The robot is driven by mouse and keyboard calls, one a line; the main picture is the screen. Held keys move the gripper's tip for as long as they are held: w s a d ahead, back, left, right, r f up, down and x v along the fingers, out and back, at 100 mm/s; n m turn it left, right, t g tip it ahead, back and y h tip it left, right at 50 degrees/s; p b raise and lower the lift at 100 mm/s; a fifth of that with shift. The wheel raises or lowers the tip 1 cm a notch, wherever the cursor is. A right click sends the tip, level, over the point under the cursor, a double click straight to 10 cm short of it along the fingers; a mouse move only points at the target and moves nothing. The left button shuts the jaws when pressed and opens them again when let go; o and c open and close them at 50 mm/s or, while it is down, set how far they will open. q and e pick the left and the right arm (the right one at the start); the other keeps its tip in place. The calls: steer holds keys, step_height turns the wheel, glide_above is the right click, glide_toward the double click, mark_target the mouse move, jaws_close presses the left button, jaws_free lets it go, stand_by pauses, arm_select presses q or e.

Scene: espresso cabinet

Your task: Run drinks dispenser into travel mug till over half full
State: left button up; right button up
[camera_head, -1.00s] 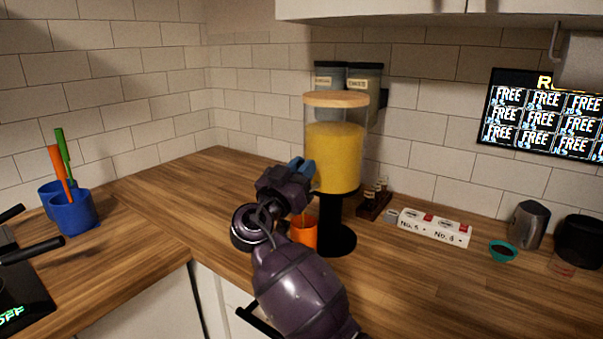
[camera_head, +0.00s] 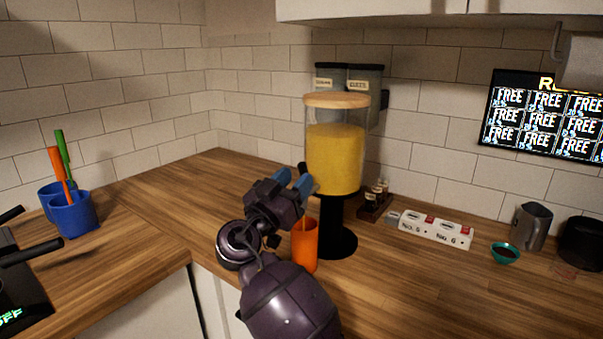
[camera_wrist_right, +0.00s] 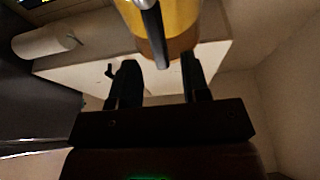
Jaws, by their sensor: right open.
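The drinks dispenser (camera_head: 335,165) is a clear tank of yellow liquid with a wooden lid on a black stand. The orange travel mug (camera_head: 305,250) stands upright on the counter at the front left of the stand. A faint thin line shows at the mug's mouth; I cannot tell whether liquid is flowing, and the fill level is hidden. My right gripper (camera_head: 293,180), with blue fingertips, is open above the mug at the tank's lower left. In the right wrist view, a dark tap lever (camera_wrist_right: 154,35) lies beyond and between the open fingers (camera_wrist_right: 160,75). My left gripper is out of view.
A small dark rack (camera_head: 374,206) and white boxes (camera_head: 435,230) sit right of the dispenser. A teal bowl (camera_head: 505,253) and metal pitcher (camera_head: 532,226) stand farther right. A blue utensil cup (camera_head: 74,213) is at left. The wooden counter (camera_head: 165,210) between is clear.

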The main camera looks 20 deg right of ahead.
steer(key=v, duration=0.7)
steer(key=shift+b, duration=0.4)
stand_by(6.9)
